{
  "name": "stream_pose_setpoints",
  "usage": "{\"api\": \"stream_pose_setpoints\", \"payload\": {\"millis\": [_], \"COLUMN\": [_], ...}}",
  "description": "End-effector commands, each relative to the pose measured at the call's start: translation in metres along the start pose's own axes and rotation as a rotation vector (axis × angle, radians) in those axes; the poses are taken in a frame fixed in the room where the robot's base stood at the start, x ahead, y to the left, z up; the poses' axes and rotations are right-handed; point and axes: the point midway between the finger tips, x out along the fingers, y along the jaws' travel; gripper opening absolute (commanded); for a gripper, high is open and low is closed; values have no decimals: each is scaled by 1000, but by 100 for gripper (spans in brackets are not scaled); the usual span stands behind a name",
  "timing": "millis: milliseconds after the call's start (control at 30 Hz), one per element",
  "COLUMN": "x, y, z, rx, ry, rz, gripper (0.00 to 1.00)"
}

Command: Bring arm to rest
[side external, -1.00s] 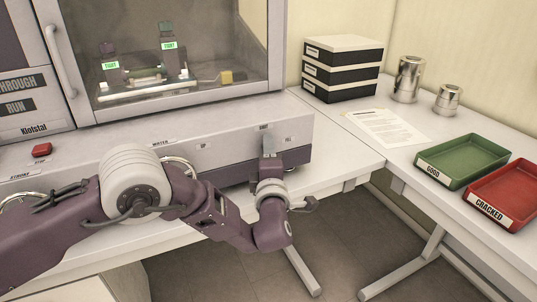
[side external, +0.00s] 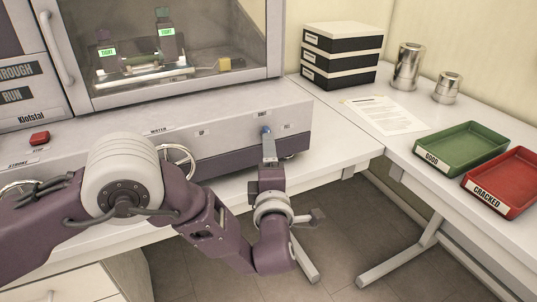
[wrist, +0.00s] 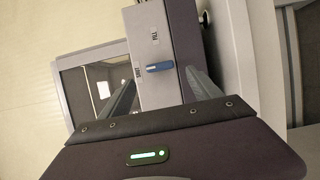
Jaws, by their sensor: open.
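My gripper (side external: 268,148) is in front of the right part of the machine's grey front panel (side external: 225,125), with its fingers pointing at the panel. In the wrist view its two fingers (wrist: 161,80) are spread apart with nothing held between them. A small blue handle (side external: 265,130) on the panel shows just beyond the fingertips. In the wrist view the blue handle (wrist: 160,67) lies across the gap, and the fingers look clear of it. My arm is bent in front of the machine.
A handwheel (side external: 178,158) and a red stop button (side external: 39,138) are on the machine. The glass-fronted cabinet (side external: 190,50) is shut. On the right table are stacked boxes (side external: 341,55), metal cylinders (side external: 409,66), a paper sheet (side external: 385,115), a green GOOD tray (side external: 463,148) and a red CRACKED tray (side external: 503,181).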

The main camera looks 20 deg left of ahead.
Motion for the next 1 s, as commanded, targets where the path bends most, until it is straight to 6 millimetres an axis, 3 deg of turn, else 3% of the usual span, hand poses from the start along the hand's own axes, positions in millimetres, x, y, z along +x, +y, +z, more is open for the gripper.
{"api": "stream_pose_setpoints", "payload": {"millis": [267, 367, 467, 533, 600, 667, 700, 767, 800, 867, 1000], "x": [0, 7, 27, 38, 35, 21, 6, -24, -48, -88, -176], "y": [0, 10, 52, 96, 140, 173, 191, 210, 216, 217, 187], "z": [0, 2, 7, 5, -7, -28, -46, -80, -107, -151, -249], "rx": [0, 5, 40, 110, 218, 337, 429, 586, 701, 883, 1256], "ry": [0, -19, -115, -240, -385, -510, -592, -706, -775, -867, -1012], "rz": [0, -20, -104, -175, -228, -256, -267, -280, -288, -306, -391], "gripper": [73, 73, 73, 73, 73, 73, 73, 73, 73, 73, 73]}}
